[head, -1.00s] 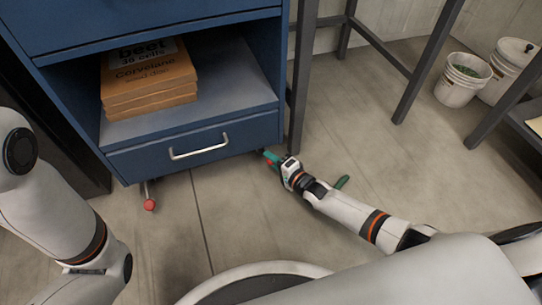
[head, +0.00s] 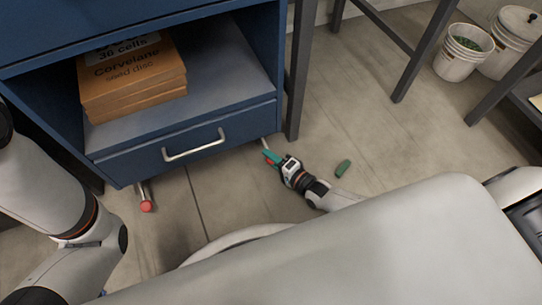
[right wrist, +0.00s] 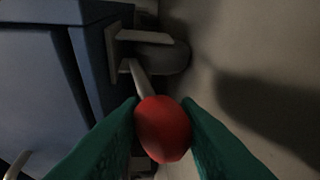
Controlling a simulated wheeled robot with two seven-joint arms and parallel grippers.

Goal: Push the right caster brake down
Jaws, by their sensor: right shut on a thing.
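The right caster brake is a pale metal lever (head: 264,143) with a red ball knob (right wrist: 163,128), under the right front corner of the blue cabinet (head: 175,163). My right gripper (head: 270,157) has green fingers. In the right wrist view they are shut on the red knob, one on each side. The lever runs from the knob to a grey caster wheel (right wrist: 165,57) beneath the cabinet. In the head view the fingers mostly hide the knob. The left caster's red knob (head: 147,206) sticks out at the cabinet's left. My left arm shows at left, but its gripper does not.
A dark table leg (head: 300,75) stands close to the right of the cabinet corner. White buckets (head: 463,52) stand farther right. Orange seed-disc boxes (head: 132,80) sit on the cabinet shelf.

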